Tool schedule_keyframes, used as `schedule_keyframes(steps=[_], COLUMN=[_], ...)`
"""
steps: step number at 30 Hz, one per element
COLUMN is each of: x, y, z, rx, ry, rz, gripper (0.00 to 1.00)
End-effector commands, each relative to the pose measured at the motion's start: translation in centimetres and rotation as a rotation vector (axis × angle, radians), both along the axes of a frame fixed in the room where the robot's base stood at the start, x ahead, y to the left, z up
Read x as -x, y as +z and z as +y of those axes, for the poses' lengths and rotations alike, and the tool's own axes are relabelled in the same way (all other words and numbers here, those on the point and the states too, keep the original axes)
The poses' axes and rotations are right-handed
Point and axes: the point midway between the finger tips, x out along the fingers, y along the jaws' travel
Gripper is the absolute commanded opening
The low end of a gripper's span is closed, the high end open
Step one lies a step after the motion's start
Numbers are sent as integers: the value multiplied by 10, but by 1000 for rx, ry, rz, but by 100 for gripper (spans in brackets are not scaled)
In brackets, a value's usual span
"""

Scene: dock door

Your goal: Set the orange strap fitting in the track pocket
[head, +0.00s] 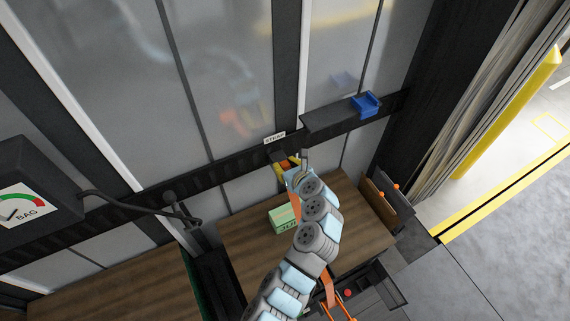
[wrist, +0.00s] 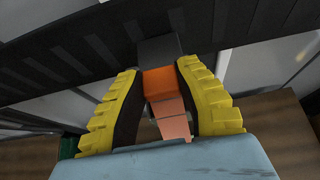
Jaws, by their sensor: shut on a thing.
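My gripper (wrist: 160,95) has two yellow ribbed fingers with dark pads. It is shut on the orange strap fitting (wrist: 159,82), which sits between the fingertips. A lighter orange strap (wrist: 173,117) runs from the fitting back toward my palm. Beyond the fitting is a dark grey block (wrist: 158,48) against the black wall track (wrist: 90,40). I cannot tell whether the fitting touches the block or sits inside it. In the head view my gripper (head: 288,166) is at the track, just below the STRAP label (head: 274,138); my arm partly hides it.
A black shelf (head: 330,121) with a blue holder (head: 366,104) juts out right of the label. A green box (head: 283,218) stands on the wooden surface below. A BAG gauge box (head: 28,190) with a hose hangs at left. Dark bins (head: 375,292) are at lower right.

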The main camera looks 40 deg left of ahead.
Motion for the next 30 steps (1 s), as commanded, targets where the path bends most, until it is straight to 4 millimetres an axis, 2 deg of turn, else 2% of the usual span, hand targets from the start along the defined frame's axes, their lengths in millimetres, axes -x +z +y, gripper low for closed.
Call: schedule_keyframes(steps=[8,9,10,11,22,30], x=[-1,-1,-1,-1,0,6], y=[0,0,0,0,1,14], z=[0,0,0,0,0,-21], rx=[-2,-1,-1,-1,0,-1], ry=[-1,-1,-1,-1,0,-3], rz=[-1,-2,-2,-2,-2,-5], gripper=[0,41,50,53,53,53])
